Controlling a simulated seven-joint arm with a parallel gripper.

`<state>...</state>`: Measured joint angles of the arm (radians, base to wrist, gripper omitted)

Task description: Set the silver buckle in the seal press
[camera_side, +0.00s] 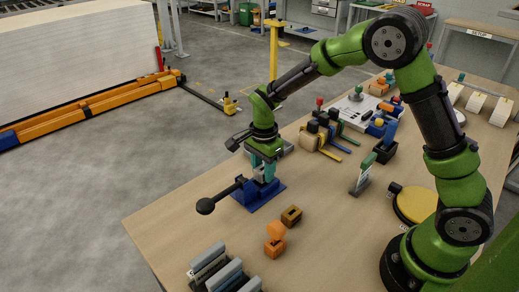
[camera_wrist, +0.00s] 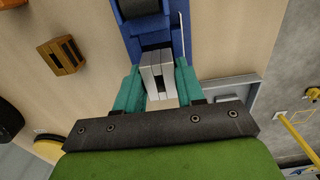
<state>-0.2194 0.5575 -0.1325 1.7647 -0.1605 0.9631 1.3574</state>
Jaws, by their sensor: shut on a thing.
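The silver buckle (camera_wrist: 157,68) is a small pale metal piece with a dark slot, held between my two teal fingertips in the wrist view. My gripper (camera_side: 263,167) is shut on it. In the side view my gripper points down over the blue base of the seal press (camera_side: 262,193), which has a black lever ending in a round knob at the left. In the wrist view the blue press (camera_wrist: 143,32) lies just beyond the fingertips, close to the buckle. I cannot tell whether the buckle touches the press. The buckle cannot be made out in the side view.
A brown slotted block (camera_side: 291,215) and an orange piece (camera_side: 275,242) stand in front of the press. Grey upright plates (camera_side: 220,270) are at the near edge. A yellow disc (camera_side: 414,205) lies near my base.

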